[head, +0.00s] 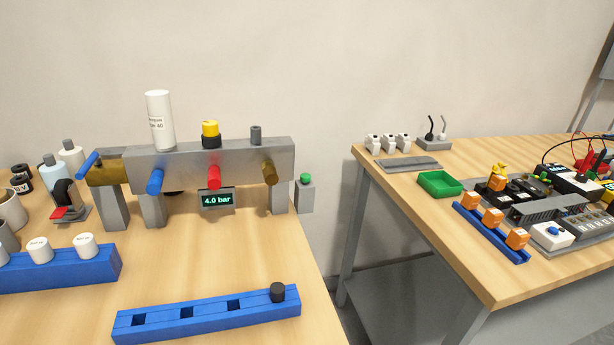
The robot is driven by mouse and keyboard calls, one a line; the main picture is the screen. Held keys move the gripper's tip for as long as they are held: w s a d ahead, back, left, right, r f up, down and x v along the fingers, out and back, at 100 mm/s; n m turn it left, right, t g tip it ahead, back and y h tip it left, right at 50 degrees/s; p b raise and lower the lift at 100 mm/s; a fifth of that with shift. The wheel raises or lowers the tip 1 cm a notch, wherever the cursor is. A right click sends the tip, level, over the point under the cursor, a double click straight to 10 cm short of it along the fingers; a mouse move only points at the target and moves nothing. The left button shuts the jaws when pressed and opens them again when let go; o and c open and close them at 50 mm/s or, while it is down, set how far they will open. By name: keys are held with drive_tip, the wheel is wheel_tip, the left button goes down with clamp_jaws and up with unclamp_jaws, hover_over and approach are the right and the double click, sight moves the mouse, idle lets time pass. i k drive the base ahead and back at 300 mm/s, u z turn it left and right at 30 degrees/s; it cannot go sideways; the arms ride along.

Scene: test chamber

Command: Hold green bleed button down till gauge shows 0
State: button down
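The green bleed button (306,177) sits on top of a small grey box (305,197) at the right end of the grey manifold (225,162). The button looks raised, and nothing touches it. The gauge (217,200) is a dark display under the manifold and reads 4.0 bar in green. My gripper does not show in the head view, so its place relative to the button and its opening cannot be seen.
A blue rack (210,315) lies in front. A gap separates this table from the right table (470,270). Wood before the manifold is clear.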

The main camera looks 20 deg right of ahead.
sight(305, 178)
drive_tip(key=u, duration=0.1)
drive_tip(key=i, duration=1.05)
drive_tip(key=u, duration=0.35)
